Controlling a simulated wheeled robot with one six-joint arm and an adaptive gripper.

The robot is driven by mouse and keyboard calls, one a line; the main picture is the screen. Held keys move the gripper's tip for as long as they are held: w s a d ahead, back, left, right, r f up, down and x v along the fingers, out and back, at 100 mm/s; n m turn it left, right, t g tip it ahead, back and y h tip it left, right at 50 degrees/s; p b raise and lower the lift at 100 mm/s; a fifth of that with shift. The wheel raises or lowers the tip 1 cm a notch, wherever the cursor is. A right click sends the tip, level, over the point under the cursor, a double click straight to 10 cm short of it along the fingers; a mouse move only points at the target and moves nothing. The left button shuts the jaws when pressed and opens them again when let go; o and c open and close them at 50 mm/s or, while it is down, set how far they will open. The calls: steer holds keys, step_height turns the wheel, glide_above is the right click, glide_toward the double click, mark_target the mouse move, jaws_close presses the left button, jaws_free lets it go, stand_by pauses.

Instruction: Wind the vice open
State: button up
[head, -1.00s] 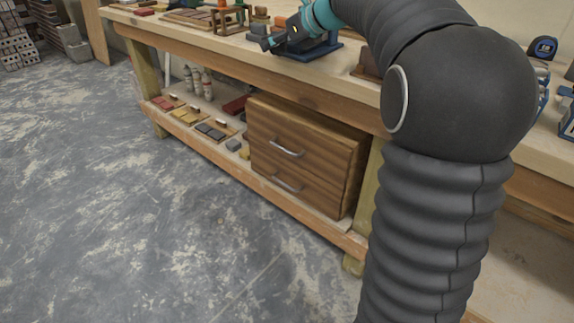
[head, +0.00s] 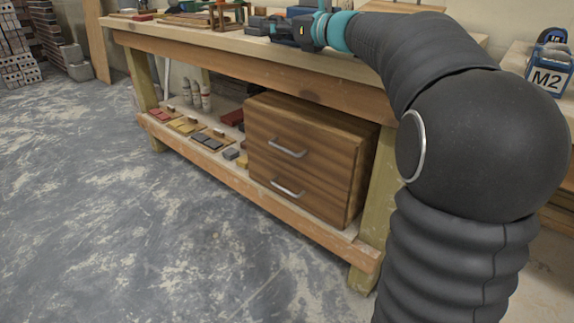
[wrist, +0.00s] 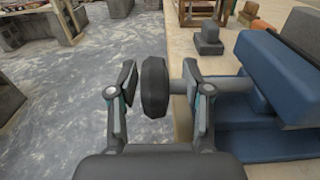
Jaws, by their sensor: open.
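The blue vice (wrist: 262,120) sits at the bench edge on the right of the wrist view. A grey screw shaft (wrist: 236,88) runs left from it to a dark round handwheel (wrist: 155,88), seen nearly edge-on. My gripper (wrist: 158,80) is open, with one finger on each side of the handwheel. A gap shows between the wheel and each finger; the right finger covers part of the shaft. In the head view my gripper (head: 290,29) is at the bench edge, hiding much of the vice.
The wooden workbench (head: 220,44) has a drawer unit (head: 295,160) and several small blocks on its lower shelf. A tub marked M2 (head: 547,80) stands at the right. A grey block (wrist: 208,40) sits on the bench beyond the vice. The floor (head: 150,240) in front is clear.

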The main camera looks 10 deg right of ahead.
steer(key=shift+f+b, duration=0.35)
steer(key=shift+b, duration=0.2)
steer(key=r+p+v, duration=0.1)
steer(key=v, duration=0.6)
step_height(320, 180, up, 8)
steer(key=p, duration=0.3)
steer(key=s+a+f+n+g+h, duration=0.2)
steer(key=s+a+f+n+g, duration=0.1)
steer(key=s+f+n, duration=0.4)
steer(key=s+a+f+n+g+h+p, duration=0.1)
steer(key=s+a+f+n+g, duration=0.3)
steer(key=s+f, duration=1)
step_height(320, 180, down, 4)
steer(key=a+n, duration=0.1)
steer(key=n, duration=0.2)
steer(key=shift+r+h, duration=0.25)
steer(key=shift+h, duration=0.15)
steer(key=shift+a+n, duration=0.1)
steer(key=shift+n, duration=0.2)
